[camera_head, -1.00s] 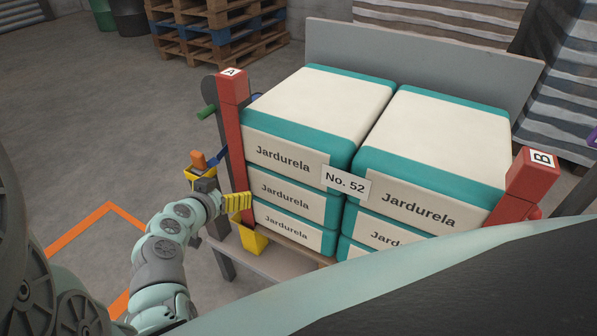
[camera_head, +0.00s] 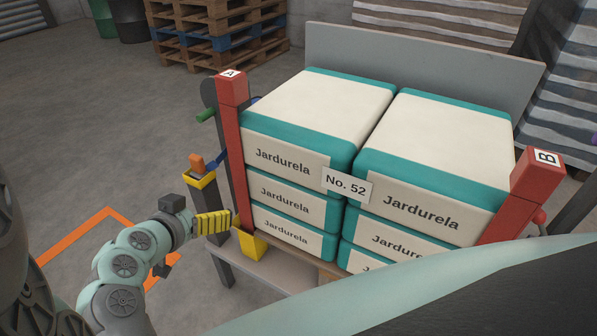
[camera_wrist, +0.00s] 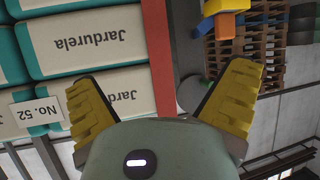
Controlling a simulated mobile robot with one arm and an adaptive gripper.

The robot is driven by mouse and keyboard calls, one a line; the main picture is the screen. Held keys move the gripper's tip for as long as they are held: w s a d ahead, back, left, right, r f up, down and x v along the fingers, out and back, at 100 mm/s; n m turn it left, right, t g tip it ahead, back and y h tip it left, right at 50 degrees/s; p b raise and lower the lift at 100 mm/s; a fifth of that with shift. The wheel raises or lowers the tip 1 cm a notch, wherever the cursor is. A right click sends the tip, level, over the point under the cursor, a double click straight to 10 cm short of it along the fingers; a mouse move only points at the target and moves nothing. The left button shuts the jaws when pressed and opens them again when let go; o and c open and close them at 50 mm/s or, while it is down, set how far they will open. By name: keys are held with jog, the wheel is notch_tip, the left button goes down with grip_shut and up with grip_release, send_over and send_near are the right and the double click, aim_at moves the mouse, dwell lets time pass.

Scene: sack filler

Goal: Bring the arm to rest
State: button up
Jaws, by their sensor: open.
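My arm (camera_head: 128,258) reaches up from the lower left in the head view. My gripper (camera_head: 232,220) has yellow ribbed fingers pointing right, toward the red post marked A and the stacked sacks. In the wrist view, my gripper (camera_wrist: 165,95) shows its two yellow fingers spread wide with nothing between them. The red post (camera_wrist: 158,55) runs through the gap, beyond the fingers. From the head view I cannot tell whether the fingertips touch anything.
White and teal Jardurela sacks (camera_head: 283,162) are stacked between red post A (camera_head: 233,150) and red post B (camera_head: 530,185). A yellow box (camera_head: 251,245) sits by post A's foot. A yellow-topped post with an orange block (camera_head: 197,163) stands nearby. Floor at left is open; pallets (camera_head: 215,35) stand behind.

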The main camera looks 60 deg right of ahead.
jog(key=shift+s+a+r, duration=0.1)
jog(key=shift+a+r, duration=0.1)
jog(key=shift+a, duration=0.05)
